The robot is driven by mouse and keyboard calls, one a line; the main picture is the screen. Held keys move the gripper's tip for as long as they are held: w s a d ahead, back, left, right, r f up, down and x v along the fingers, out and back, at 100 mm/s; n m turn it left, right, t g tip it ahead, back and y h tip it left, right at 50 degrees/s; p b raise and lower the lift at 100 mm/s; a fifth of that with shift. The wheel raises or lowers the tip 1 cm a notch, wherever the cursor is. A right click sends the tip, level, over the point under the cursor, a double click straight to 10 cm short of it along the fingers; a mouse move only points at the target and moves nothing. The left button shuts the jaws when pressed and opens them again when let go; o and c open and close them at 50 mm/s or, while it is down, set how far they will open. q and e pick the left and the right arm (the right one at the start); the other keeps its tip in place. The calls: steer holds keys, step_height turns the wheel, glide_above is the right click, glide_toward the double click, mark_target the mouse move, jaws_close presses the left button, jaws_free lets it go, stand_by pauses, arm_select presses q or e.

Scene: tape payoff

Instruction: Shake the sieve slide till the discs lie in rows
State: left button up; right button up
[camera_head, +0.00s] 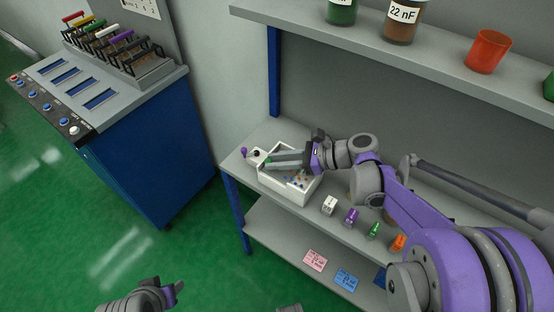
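The sieve slide is a white open tray (276,186) on the middle shelf, with small coloured discs (299,180) scattered inside. At its left end are a white block (253,159) with a dark knob and a small purple knob (244,152). My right gripper (270,160) reaches in from the right, its fingers over the tray's far left part near the white block. Whether it grips anything is too small to tell. The gripper and wrist hide part of the tray. My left gripper (176,290) is low at the bottom edge, away from the tray, its finger gap unclear.
A white labelled item (329,206) and purple, green (373,231) and orange pieces stand right of the tray. Pink (315,260) and blue cards lie on the lower shelf. Jars and an orange cup (488,52) stand above. A blue control cabinet (160,150) stands left.

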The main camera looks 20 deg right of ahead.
jaws_close()
stand_by(1.0)
steer(key=shift+s+d, duration=0.8)
steer(key=shift+s, duration=0.25)
steer(key=shift+s+d, duration=0.8)
steer(key=shift+s, duration=0.2)
steer(key=shift+o, duration=1.8)
jaws_free()
steer(key=shift+s+d, duration=0.1)
steer(key=shift+s, duration=0.05)
steer(key=p+v, duration=0.1)
steer(key=v, duration=1)
